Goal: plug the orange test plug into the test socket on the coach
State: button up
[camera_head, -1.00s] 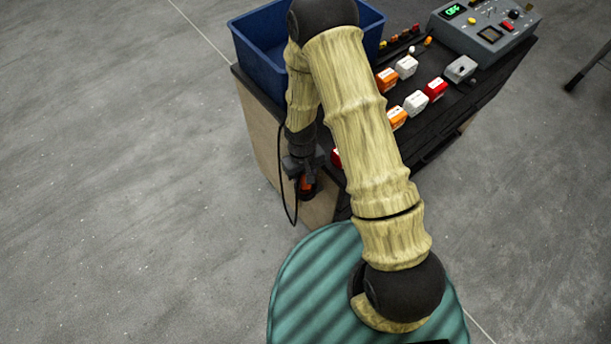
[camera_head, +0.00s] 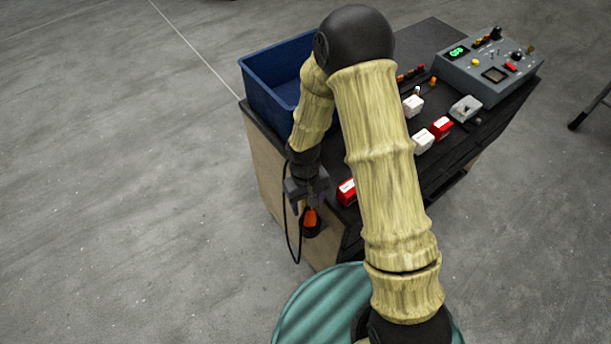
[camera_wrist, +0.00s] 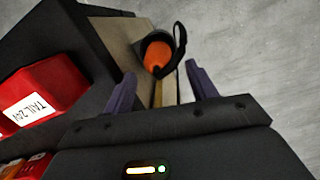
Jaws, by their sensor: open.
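The orange test plug (camera_head: 311,217) sits in a dark round holder at the near end of the cart, low on its side. In the wrist view the plug's orange face (camera_wrist: 158,57) shows inside a black ring, with a black cable or strap curving at its right. My gripper (camera_head: 307,190) is just above the plug in the head view. In the wrist view my gripper (camera_wrist: 162,86) has its fingers spread, with nothing between them and the plug beyond the tips. I cannot tell the exact gap. I cannot make out a coach or test socket.
The dark-topped cart carries a blue bin (camera_head: 262,88), a grey control box (camera_head: 487,70) and several red and white blocks, one red block (camera_wrist: 45,92) close by my gripper. A black cable loop (camera_head: 291,235) hangs beside my wrist. The floor at left is clear.

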notch_tip(320, 180, up, 12)
jog(key=w, duration=0.1)
jog(key=shift+w+a+f, duration=0.15)
jog(key=shift+a+f, duration=0.05)
jog(key=shift+a, duration=0.1)
dwell(0.5)
jog(key=s+d+r+m+t, duration=0.2)
jog(key=s+d+r, duration=0.2)
jog(key=d, duration=0.2)
jog(key=s+d+r+m+t, duration=0.1)
jog(key=s+d+r+m, duration=0.1)
jog(key=d, duration=0.5)
jog(key=shift+s+r+m+t+y, duration=0.3)
jog(key=shift+s+r+t, duration=0.1)
jog(key=shift+s+r, duration=0.55)
jog(key=shift+r, duration=0.2)
